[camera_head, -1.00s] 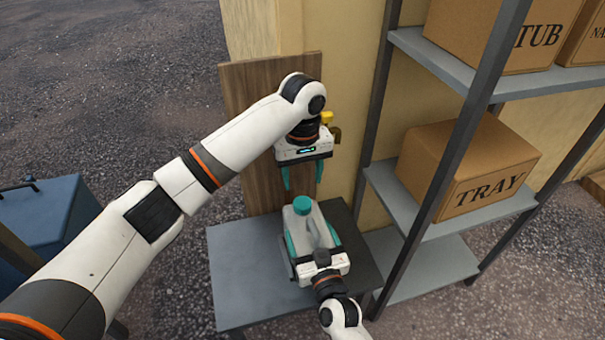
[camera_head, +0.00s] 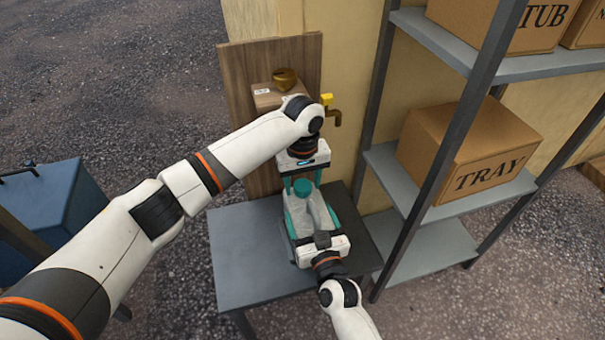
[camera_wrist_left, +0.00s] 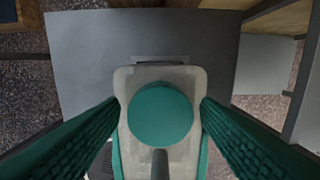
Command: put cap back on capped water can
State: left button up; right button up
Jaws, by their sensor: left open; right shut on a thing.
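The water can (camera_head: 312,216) is a pale, translucent container standing upright on the grey table. A round teal cap (camera_head: 303,187) sits at the top of its neck; whether it is screwed tight I cannot tell. In the left wrist view the cap (camera_wrist_left: 161,114) lies centred between the fingers, with the can's pale top (camera_wrist_left: 190,82) around it. My left gripper (camera_head: 302,182) is open, its teal fingers on either side of the cap with gaps. My right gripper (camera_head: 318,228) is shut on the can from the near side; its fingers partly hide the can.
The grey table (camera_head: 237,253) has free room left of the can. A metal shelf (camera_head: 405,189) with a TRAY box (camera_head: 470,155) stands close on the right. A blue box (camera_head: 45,205) is at left.

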pick_arm(q)
jog(key=shift+c, duration=0.5)
jog(key=c, duration=0.9)
jog(key=m, duration=1.5)
jog(key=shift+m, duration=0.3)
jog(key=o, duration=1.1)
jog(key=shift+o, duration=0.2)
notch_tip(320, 180, up, 12)
